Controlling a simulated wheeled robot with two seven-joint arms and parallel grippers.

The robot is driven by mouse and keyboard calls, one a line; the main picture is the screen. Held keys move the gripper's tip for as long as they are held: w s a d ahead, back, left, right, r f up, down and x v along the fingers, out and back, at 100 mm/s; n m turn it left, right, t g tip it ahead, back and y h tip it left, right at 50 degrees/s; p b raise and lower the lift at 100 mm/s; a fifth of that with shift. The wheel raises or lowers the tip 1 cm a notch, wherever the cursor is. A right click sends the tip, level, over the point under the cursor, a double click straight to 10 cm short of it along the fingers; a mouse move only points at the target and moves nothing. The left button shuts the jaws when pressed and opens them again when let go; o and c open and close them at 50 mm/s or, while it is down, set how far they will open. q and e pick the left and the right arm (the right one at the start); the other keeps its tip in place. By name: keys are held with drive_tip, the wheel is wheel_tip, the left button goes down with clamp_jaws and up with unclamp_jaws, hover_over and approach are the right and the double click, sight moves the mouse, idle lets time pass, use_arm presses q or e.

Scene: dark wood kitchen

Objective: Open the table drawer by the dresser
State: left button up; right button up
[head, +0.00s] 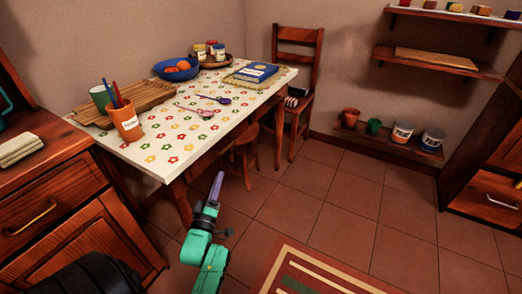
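The table (160,157) has a white top with a flower pattern and stands against the wall. Its wooden front edge (205,158) faces me, but I cannot make out a drawer front or handle on it. A dark wood dresser (60,185) stands at the left, close to the table's left end; its own drawer (45,212) with a metal handle looks shut. My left gripper (216,190), with a purple finger on a green arm, is in front of the table, apart from it. I cannot tell whether it is open. My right gripper is out of view.
A small stool (242,158) and a chair (298,60) stand at the table's right side. An orange cup (127,123), a blue bowl (178,68) and a book (255,72) are on the table. A striped rug (310,270) lies on the open tiled floor.

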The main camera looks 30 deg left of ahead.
sight(227, 147)
use_arm(q)
drive_tip(key=x, duration=0.4)
drive_tip(key=b+x, duration=0.1)
drive_tip(key=x, duration=0.3)
drive_tip(key=b+x, duration=0.1)
drive_tip(key=x, duration=0.4)
drive_tip(key=shift+s+a, duration=0.15)
drive_tip(key=shift+a, duration=0.15)
drive_tip(key=shift+w+a, duration=0.1)
drive_tip(key=shift+w, duration=0.2)
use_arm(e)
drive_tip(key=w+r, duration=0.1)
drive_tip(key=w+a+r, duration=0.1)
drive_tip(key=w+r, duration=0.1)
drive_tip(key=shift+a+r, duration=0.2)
use_arm(q)
drive_tip(key=shift+c, duration=0.3)
clamp_jaws()
